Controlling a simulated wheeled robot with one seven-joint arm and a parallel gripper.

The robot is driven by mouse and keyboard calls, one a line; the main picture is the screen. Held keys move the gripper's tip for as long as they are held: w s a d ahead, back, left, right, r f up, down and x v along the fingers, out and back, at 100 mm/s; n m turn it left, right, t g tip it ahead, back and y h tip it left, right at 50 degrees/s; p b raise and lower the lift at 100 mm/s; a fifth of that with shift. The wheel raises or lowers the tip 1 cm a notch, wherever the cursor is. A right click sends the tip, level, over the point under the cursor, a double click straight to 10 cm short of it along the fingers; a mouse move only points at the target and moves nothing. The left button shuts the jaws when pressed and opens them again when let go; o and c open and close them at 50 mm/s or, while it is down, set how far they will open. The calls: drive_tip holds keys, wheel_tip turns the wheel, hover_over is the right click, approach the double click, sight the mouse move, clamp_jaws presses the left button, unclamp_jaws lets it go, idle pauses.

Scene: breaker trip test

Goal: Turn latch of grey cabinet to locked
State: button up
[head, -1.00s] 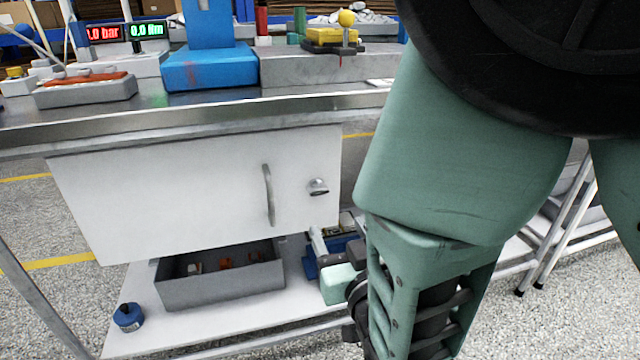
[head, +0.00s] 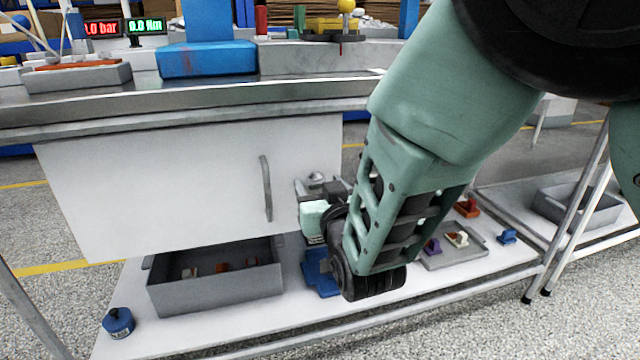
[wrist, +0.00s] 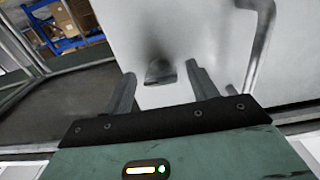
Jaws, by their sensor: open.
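The grey cabinet (head: 150,190) hangs under the bench, its door closed, with a vertical bar handle (head: 266,188) near its right side. Its latch is a small grey knob right of the handle; in the head view only its top (head: 316,177) shows above my gripper. In the wrist view the latch (wrist: 160,72) lies between and just beyond the fingertips, with the handle (wrist: 262,45) to the right. My gripper (wrist: 158,85) is open, one finger on each side of the latch, apparently not touching it. In the head view my gripper (head: 322,188) is partly hidden by my arm.
A grey open bin (head: 215,290) with small parts and a blue weight (head: 118,322) stand on the lower shelf. A grey tray (head: 455,250) with small coloured parts lies right of my arm. The bench edge (head: 190,122) runs above the cabinet.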

drive_tip(key=c, duration=1)
drive_tip(key=shift+r+n+p, duration=0.1)
drive_tip(key=shift+n+p, duration=0.2)
drive_tip(key=shift+p, duration=0.05)
drive_tip(key=n+p, duration=0.3)
drive_tip(key=shift+r+p, duration=0.1)
drive_tip(key=shift+p, duration=0.2)
drive_tip(key=n+p, duration=0.5)
drive_tip(key=shift+n, duration=0.4)
drive_tip(key=n+p, duration=0.3)
drive_tip(key=n, duration=0.1)
drive_tip(key=shift+n+p, duration=0.3)
drive_tip(key=shift+p, duration=0.05)
drive_tip(key=shift+f+n+p, duration=0.2)
drive_tip(key=shift+n+p, duration=1.1)
drive_tip(key=shift+n, duration=0.6)
